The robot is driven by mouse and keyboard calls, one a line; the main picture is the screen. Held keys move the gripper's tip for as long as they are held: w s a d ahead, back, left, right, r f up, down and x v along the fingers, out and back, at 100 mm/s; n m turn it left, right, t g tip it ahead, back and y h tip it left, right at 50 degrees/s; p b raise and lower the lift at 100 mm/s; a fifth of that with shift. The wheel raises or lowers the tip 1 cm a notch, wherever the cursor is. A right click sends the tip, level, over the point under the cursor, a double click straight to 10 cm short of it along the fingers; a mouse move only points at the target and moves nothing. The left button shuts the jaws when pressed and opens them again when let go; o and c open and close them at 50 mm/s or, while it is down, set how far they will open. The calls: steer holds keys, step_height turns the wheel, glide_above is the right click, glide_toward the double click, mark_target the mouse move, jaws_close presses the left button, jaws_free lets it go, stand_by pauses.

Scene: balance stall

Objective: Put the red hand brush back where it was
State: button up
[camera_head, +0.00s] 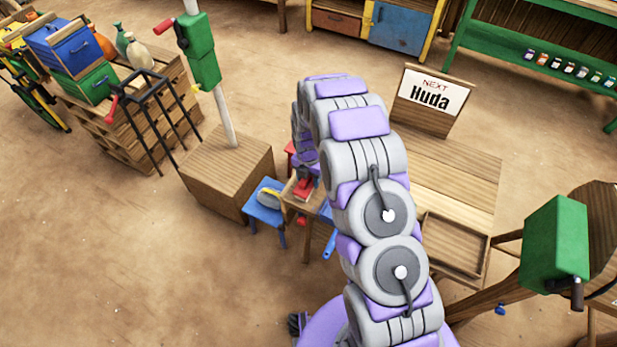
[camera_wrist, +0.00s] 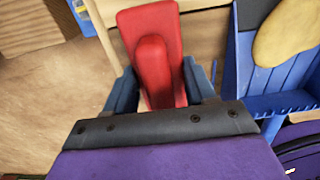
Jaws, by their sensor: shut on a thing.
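The red hand brush (camera_wrist: 150,35) is between the two dark blue fingers of my gripper (camera_wrist: 160,85) in the wrist view. My gripper is shut on it. Pale wooden boards show behind the brush; I cannot tell whether it touches them. In the head view a small red part of the brush (camera_head: 304,188) shows left of my arm, by the left end of the wooden table. My arm hides most of the gripper there.
A blue ridged pan-like thing (camera_wrist: 275,85) with a tan lump (camera_wrist: 287,30) lies close right of the brush. A blue stool (camera_head: 264,212) and a wooden box (camera_head: 225,170) stand left of the table. A wooden tray (camera_head: 484,247) lies at the table's right. Open floor lies front left.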

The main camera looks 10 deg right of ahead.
steer(key=o, duration=1)
step_height(320, 180, up, 12)
steer(key=p, duration=0.3)
steer(key=shift+r, duration=0.1)
steer(key=s+d+r+m, duration=0.2)
steer(key=s+r+m, duration=0.5)
steer(key=s+r, duration=0.2)
steer(key=s+d+r+m, duration=0.3)
steer(key=s+r+m, duration=0.45)
steer(key=r, duration=0.25)
steer(key=s+d+r+m, duration=0.1)
steer(key=s+m, duration=0.4)
steer(key=s, duration=0.3)
steer(key=s+d+r+m+g, duration=0.1)
steer(key=s+r+m, duration=0.1)
steer(key=s+m, duration=0.3)
steer(key=s+d+r+m, duration=0.1)
steer(key=s+m, duration=0.4)
steer(key=s, duration=0.5)
steer(key=shift+s+r+g, duration=0.3)
steer(key=shift+r+g, duration=0.1)
steer(key=shift+r, duration=0.25)
